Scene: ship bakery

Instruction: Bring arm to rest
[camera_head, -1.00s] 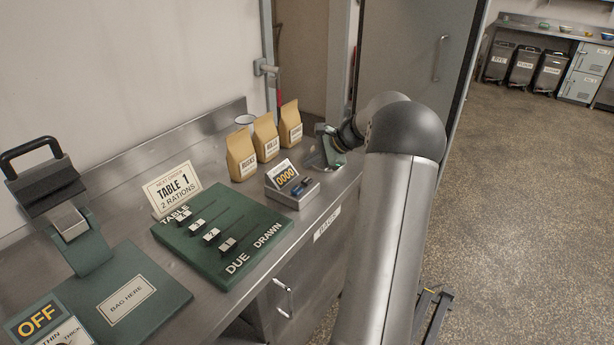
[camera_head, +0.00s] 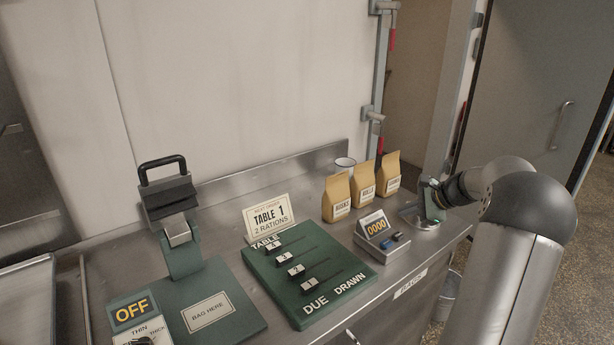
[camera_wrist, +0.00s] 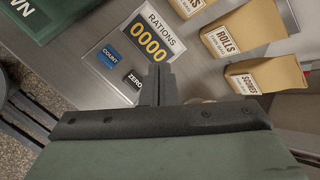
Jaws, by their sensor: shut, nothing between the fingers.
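My gripper (camera_wrist: 158,72) is shut and empty in the wrist view, its dark fingers pressed together above the steel counter. The green gripper body fills the bottom of that view. In the head view my gripper (camera_head: 430,198) is at the right end of the counter (camera_head: 222,186), to the right of the paper bags; its fingertips are too small to make out. My arm bends out over the counter's front right edge. The rations counter box (camera_head: 384,240), reading 0000, stands left of the gripper; its display (camera_wrist: 148,42) also shows in the wrist view.
Several paper bags, including ROLLS (camera_head: 362,186), stand upright beside the gripper. A green TABLE board (camera_head: 335,262) with sliders and a TABLE 1 card (camera_head: 268,218) are mid-counter. A bag sealer (camera_head: 182,250) reading OFF is at left. A grey door (camera_head: 540,100) stands behind my arm.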

